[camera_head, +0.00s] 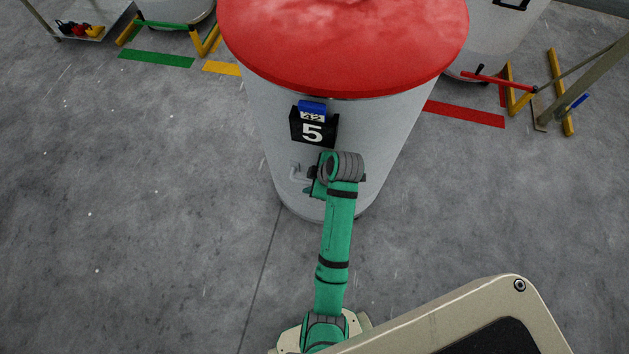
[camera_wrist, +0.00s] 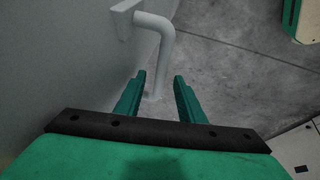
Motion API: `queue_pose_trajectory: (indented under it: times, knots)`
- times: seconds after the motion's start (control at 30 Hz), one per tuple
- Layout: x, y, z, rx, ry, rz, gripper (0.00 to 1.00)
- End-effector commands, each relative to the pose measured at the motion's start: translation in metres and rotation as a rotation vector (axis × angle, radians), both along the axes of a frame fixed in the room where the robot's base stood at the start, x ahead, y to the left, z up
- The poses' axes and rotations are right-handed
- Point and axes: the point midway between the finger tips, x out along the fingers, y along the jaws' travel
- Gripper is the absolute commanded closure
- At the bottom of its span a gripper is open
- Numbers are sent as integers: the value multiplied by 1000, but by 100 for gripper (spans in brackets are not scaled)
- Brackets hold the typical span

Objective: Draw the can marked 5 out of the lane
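The can marked 5 is a tall grey-white drum (camera_head: 270,110) heaped with red fibre (camera_head: 345,40). A black plate with a white 5 (camera_head: 313,129) and a blue clip (camera_head: 312,106) are on its front. A pale bar handle (camera_head: 297,174) sits low on its wall, partly covered by my arm. In the wrist view the handle (camera_wrist: 167,45) bends down from its mount on the can wall (camera_wrist: 60,60). My gripper (camera_wrist: 159,77) is open. The handle's lower part shows between its two fingers with space on both sides; whether it lies within their reach in depth I cannot tell.
Yellow (camera_head: 222,68), green (camera_head: 155,59) and red (camera_head: 465,113) strips mark the floor. Another can stands behind right (camera_head: 490,35), another behind left. Yellow metal guides (camera_head: 555,90) and a low cart (camera_head: 85,20) stand at the sides. The near grey floor (camera_head: 130,220) is clear.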

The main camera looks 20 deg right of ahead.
Motion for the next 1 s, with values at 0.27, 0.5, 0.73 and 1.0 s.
queue_pose_trajectory:
  times: [0.27,0.5,0.73,1.0]
  knots:
    - [1,-1,-3,0,0,-2,64]
    - [2,3,-3,0,-1,4,100]
    - [2,4,-3,0,-1,7,100]
    - [2,4,-3,1,-1,7,100]
